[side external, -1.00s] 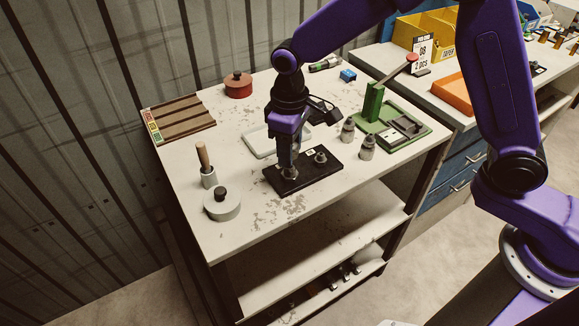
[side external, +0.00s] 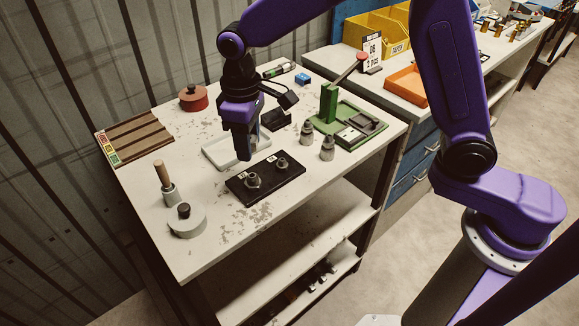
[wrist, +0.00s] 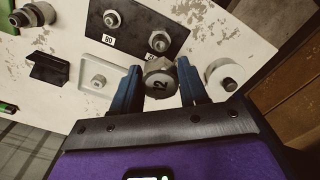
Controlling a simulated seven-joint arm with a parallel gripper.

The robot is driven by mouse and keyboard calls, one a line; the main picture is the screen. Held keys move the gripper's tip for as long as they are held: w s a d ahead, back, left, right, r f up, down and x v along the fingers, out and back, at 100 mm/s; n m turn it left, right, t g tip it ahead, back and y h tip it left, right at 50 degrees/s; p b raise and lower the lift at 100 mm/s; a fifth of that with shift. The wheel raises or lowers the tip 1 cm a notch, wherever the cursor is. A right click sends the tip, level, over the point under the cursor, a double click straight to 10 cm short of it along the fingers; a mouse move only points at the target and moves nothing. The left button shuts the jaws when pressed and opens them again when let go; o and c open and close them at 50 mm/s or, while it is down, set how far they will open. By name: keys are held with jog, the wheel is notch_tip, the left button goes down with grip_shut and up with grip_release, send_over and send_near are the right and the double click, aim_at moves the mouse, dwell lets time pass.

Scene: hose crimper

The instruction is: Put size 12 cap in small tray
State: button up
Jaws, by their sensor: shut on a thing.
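My gripper (side external: 243,150) is shut on the size 12 cap (wrist: 161,80), a grey metal cap marked 12 between the two blue fingers in the wrist view. In the side view the cap is too hidden or small to make out. The gripper is raised above the table, just behind the black plate (side external: 284,181) and by the right part of the small white tray (side external: 214,158). In the wrist view the tray (wrist: 88,64) is left of the fingers, with a small round metal piece (wrist: 98,82) in it.
The black plate carries two metal fittings (side external: 253,181) beside number labels. Two more fittings (side external: 327,150) stand to the right, near the green press (side external: 330,103). A red pot (side external: 193,101) is behind.

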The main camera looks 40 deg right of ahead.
jog(key=d+m, duration=0.2)
jog(key=d, duration=0.8)
jog(key=s+d+f+m, duration=0.1)
jog(key=d+m, duration=0.1)
jog(key=d, duration=0.9)
jog(key=s+d+f+m, duration=0.1)
jog(key=d+m, duration=0.2)
jog(key=d, duration=0.8)
jog(key=shift+s+d+f, duration=0.1)
jog(key=shift+d+f, duration=0.05)
jog(key=shift+f, duration=0.1)
jog(key=w+a+r+n, duration=0.2)
jog(key=a, duration=1.1)
jog(key=w+a+r+n, duration=0.2)
jog(key=a+r, duration=0.1)
jog(key=a, duration=0.9)
send_over(226, 153)
jog(key=f, duration=0.9)
jog(key=shift+s+d+f, duration=0.1)
jog(key=shift+s+f, duration=0.05)
jog(key=shift+s, duration=0.05)
jog(key=shift+w+f, duration=0.2)
jog(key=shift+f, duration=0.1)
notch_tip(226, 153, down, 3)
jog(key=shift+w+f, duration=0.1)
